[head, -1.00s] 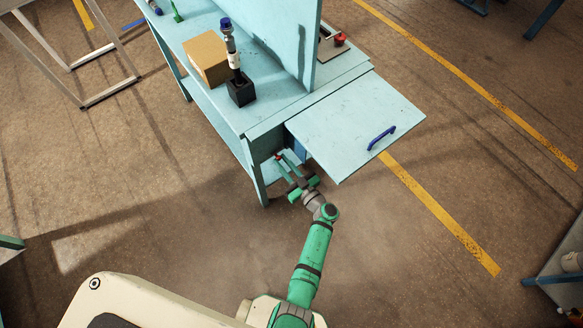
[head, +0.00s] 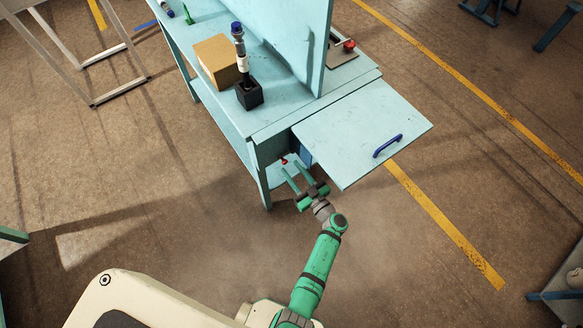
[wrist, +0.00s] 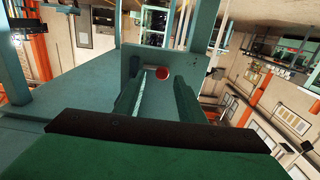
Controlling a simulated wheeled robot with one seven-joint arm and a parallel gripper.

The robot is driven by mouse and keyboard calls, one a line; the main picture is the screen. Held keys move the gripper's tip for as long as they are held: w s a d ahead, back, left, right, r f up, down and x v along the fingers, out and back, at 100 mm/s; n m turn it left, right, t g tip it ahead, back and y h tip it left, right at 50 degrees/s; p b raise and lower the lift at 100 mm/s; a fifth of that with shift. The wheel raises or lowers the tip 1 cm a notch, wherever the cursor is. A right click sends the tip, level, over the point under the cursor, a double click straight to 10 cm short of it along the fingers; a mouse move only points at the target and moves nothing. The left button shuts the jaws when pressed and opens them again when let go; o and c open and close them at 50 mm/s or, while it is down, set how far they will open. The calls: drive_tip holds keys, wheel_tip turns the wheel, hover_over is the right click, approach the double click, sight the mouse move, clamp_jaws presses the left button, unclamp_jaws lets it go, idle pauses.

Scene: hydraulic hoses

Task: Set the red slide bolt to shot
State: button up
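The slide bolt's red knob (head: 284,161) shows on the end of the blue-green workbench, below its top and left of the open panel. The rest of the bolt is too small or hidden to read. In the wrist view the red knob (wrist: 161,73) lies just beyond my fingertips, near the right finger. My gripper (head: 292,169) is beside the bench end, its two green fingers apart and pointing at the knob. In the wrist view my gripper (wrist: 156,85) is open with nothing between its fingers. Contact with the knob cannot be told.
A hinged panel (head: 362,132) with a blue handle (head: 387,146) stands out just right of my gripper. The bench top holds a cardboard box (head: 217,61) and a black block (head: 249,95) with a hose fitting upright in it. Floor in front is clear.

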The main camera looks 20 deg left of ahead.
drive_tip(key=v, duration=0.8)
drive_tip(key=shift+d, duration=0.2)
drive_tip(key=shift+d, duration=0.1)
drive_tip(key=shift+s, duration=0.1)
drive_tip(key=s+d+r+m+t+h, duration=0.1)
drive_tip(key=s+d+r+m+h, duration=0.2)
drive_tip(key=s, duration=0.7)
drive_tip(key=s+d+r+m+t+h, duration=0.2)
drive_tip(key=s+d+r+m+h, duration=0.2)
drive_tip(key=s+r+h, duration=0.3)
drive_tip(key=s+d+r+m+t+h, duration=0.2)
drive_tip(key=s+d+r+m+h, duration=0.2)
drive_tip(key=s+r, duration=0.8)
drive_tip(key=shift+s+r+h, duration=0.3)
drive_tip(key=shift+r+h, duration=0.2)
drive_tip(key=shift+r, duration=0.05)
drive_tip(key=shift+t, duration=0.3)
